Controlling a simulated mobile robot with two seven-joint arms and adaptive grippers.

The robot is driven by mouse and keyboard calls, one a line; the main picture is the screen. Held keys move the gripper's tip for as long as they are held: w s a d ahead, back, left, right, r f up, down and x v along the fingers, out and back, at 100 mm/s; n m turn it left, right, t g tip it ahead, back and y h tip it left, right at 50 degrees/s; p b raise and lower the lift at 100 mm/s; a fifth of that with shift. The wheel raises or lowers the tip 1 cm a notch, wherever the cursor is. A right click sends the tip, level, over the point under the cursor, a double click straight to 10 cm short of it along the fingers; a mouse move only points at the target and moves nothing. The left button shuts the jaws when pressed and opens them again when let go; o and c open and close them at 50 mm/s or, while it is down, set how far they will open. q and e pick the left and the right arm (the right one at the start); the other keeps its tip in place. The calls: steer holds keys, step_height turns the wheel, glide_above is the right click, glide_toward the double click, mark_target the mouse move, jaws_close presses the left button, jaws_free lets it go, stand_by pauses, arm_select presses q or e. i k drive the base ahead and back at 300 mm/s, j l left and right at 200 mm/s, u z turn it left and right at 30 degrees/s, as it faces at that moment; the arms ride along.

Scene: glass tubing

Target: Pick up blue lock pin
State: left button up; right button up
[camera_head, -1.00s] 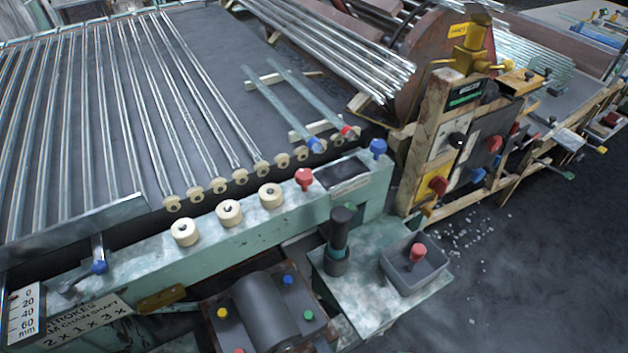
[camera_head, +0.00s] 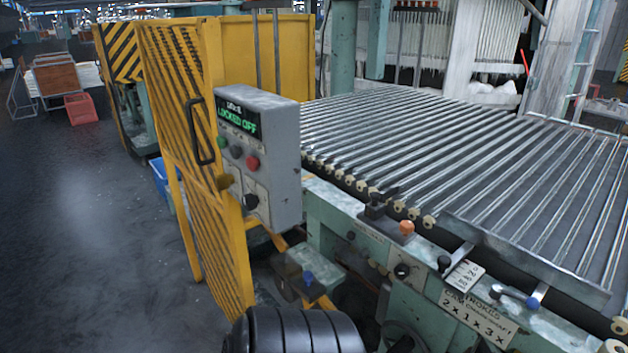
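A small blue-topped peg (camera_head: 308,278) stands on a small grey-green bracket (camera_head: 303,262) below the control box; it may be the blue lock pin, but I cannot tell. A blue knob (camera_head: 533,302) sits at the end of a short lever on the front rail of the roller table, at the right. Neither of my grippers shows in this view, and nothing is seen touching these blue parts.
A grey control box (camera_head: 262,150) reading "LOCKED OFF" stands beside a yellow slatted guard door (camera_head: 190,130). The roller table (camera_head: 450,150) carries rows of glass tubes. A black ribbed rounded shape (camera_head: 295,332) fills the bottom edge. Open dark floor (camera_head: 80,220) lies left.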

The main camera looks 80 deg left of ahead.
mark_target(308, 276)
steer(key=k+u, duration=0.15)
steer(key=u, duration=2.35)
